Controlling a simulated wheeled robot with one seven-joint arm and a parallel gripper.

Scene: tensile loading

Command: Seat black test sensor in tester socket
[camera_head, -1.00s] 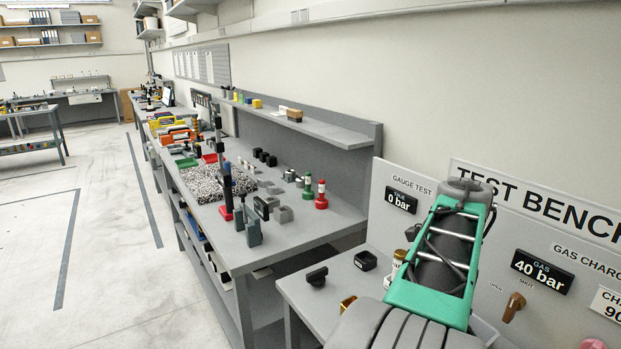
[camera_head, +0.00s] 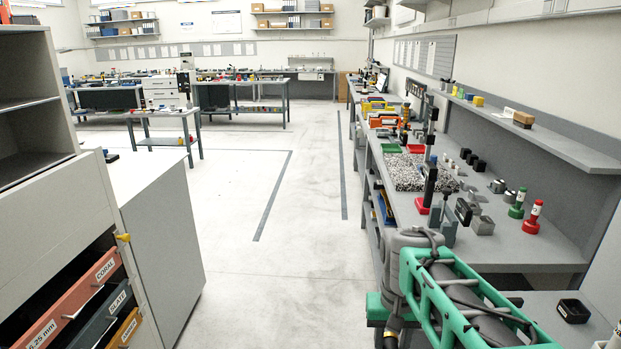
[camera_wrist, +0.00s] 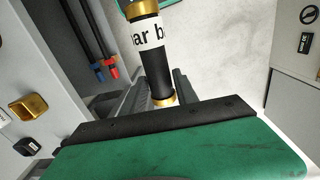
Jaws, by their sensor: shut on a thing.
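In the wrist view a black cylinder with gold ends and a white label reading partly "ar b" (camera_wrist: 155,68) is held by my gripper (camera_wrist: 158,98). It looks like the black test sensor. In the head view a small black and gold piece (camera_head: 391,325) shows under my green arm, probably the same cylinder, over the floor side of the bench. I cannot make out which fixture is the tester socket. A dark upright stand (camera_head: 430,165) rises from the long bench.
A black square box (camera_head: 573,310) sits on the near bench at right. A gold square holder (camera_wrist: 28,108) shows in the wrist view. The long bench (camera_head: 520,248) carries red and green bottles and trays. A drawer cabinet (camera_head: 165,235) stands at left. The aisle floor (camera_head: 260,275) is clear.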

